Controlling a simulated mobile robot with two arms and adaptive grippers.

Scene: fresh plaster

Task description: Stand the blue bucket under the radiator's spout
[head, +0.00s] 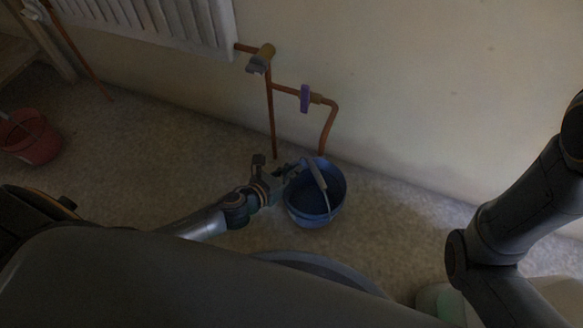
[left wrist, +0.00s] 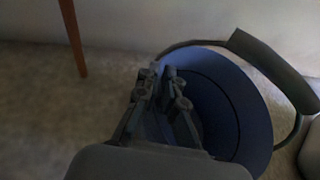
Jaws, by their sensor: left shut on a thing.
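The blue bucket (head: 315,212) is upright at the foot of the wall, on or just above the floor; I cannot tell which. Its mouth appears below the copper spout (head: 328,132), whose lower end shows at the bucket's far rim. My left gripper (head: 291,170) is shut on the bucket's left rim. In the left wrist view the gripper's fingers (left wrist: 166,84) meet at the bucket's wall (left wrist: 228,108), and the bucket's grey handle (left wrist: 272,68) loops out to the right. The radiator (head: 150,22) hangs on the wall at upper left. My right gripper is out of view.
A purple-handled valve (head: 305,98) sits on the pipe before the spout. A vertical copper pipe (head: 271,115) stands left of the bucket. A red bucket (head: 35,145) stands far left. A large grey tub's rim (head: 315,262) shows nearer me. Floor between the buckets is clear.

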